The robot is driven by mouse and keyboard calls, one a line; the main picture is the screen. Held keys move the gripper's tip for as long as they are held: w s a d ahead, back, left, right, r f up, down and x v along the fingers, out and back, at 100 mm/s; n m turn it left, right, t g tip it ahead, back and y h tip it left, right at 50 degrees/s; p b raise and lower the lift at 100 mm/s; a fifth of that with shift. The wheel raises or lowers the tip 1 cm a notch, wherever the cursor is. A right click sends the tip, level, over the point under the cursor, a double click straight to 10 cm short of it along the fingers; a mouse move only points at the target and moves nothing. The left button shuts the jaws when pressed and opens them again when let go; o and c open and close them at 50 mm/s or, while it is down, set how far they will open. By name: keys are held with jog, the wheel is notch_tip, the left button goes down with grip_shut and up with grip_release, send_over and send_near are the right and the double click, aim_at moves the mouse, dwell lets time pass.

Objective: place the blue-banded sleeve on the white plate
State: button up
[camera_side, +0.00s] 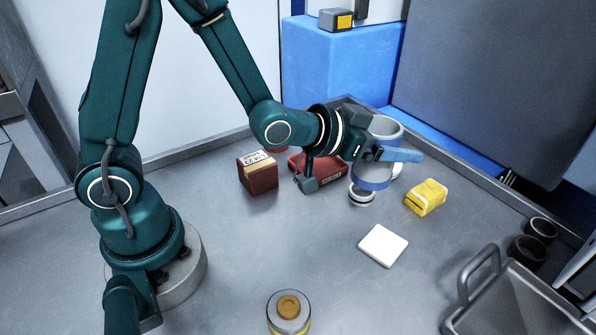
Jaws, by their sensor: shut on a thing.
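The blue-banded sleeve (371,174) is a grey hollow cylinder with a blue band near its lower end. It is upright in my gripper (385,154), at the right end of my arm. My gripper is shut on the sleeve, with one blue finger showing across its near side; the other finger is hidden. The sleeve appears to be above the table, behind and slightly left of the white plate (383,245). The white plate is a small flat square lying bare on the grey table.
A brown box (258,174) and a red case (322,178) lie left of the sleeve. A yellow packet (426,197) lies to its right. A yellow-banded cylinder (289,312) stands at the front. Dark rings (528,250) and a handled metal tray (515,305) are at right.

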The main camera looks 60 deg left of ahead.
aim_at(392, 119)
jog(key=a+r, duration=0.3)
jog(key=shift+s+a+r, duration=0.1)
jog(key=shift+s+a, duration=0.15)
jog(key=shift+a, duration=0.1)
jog(key=d+r+m+h, duration=0.2)
jog(key=shift+w+d+r+h, duration=0.15)
jog(key=shift+d+h, duration=0.15)
jog(key=shift+d, duration=0.1)
jog(key=s+m+g+h, duration=0.1)
jog(key=m+h, duration=0.1)
jog(key=s+d+m+g+h, duration=0.1)
jog(key=m+g, duration=0.1)
jog(key=s+m+g+h, duration=0.1)
jog(key=m+h, duration=0.1)
jog(key=shift+d+f+h, duration=0.25)
jog(key=shift+d+h, duration=0.05)
jog(key=shift+d, duration=0.05)
jog(key=a+f, duration=0.1)
jog(key=s+a+f+m+g+h, duration=0.1)
jog(key=shift+a, duration=0.3)
jog(key=shift+w+f+g, duration=0.15)
jog(key=shift+g, duration=0.15)
jog(key=shift+w+d+f, duration=0.15)
jog(key=shift+d+f, duration=2.55)
jog(key=shift+d, duration=0.05)
jog(key=shift+w+d+f, duration=0.15)
jog(key=shift+d+f, duration=2.55)
jog(key=shift+d, duration=0.05)
jog(key=shift+f, duration=0.1)
